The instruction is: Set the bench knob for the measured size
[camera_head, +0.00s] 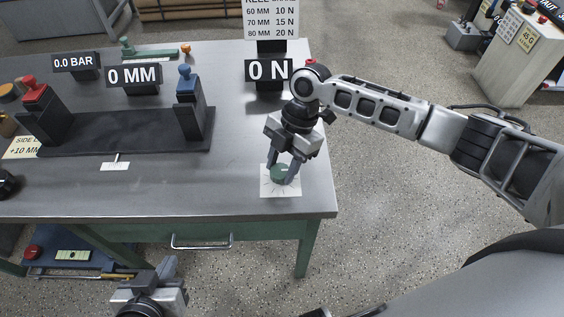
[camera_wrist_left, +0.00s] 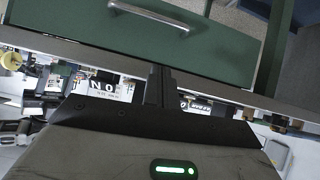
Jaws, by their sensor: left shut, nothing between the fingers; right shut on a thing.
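The green bench knob (camera_head: 280,174) sits on a white dial card (camera_head: 268,190) near the bench's front right corner. My right gripper (camera_head: 283,176) comes down from above and is shut on the knob, one finger on each side. The force display (camera_head: 267,71) behind it reads 0 N. The size display (camera_head: 134,76) reads 0 MM. A chart (camera_head: 271,18) pairs 60 MM with 10 N, 70 MM with 15 N and 80 MM with 20 N. My left gripper (camera_head: 168,266) is shut and empty in front of the bench; its fingers (camera_wrist_left: 158,82) show below the drawer in the left wrist view.
A black fixture (camera_head: 130,137) with red (camera_head: 35,88) and blue (camera_head: 188,85) topped posts stands on the left of the bench. A display (camera_head: 76,62) reads 0.0 BAR. The drawer handle (camera_head: 201,243) juts from the bench front. Bare bench top lies left of the dial card.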

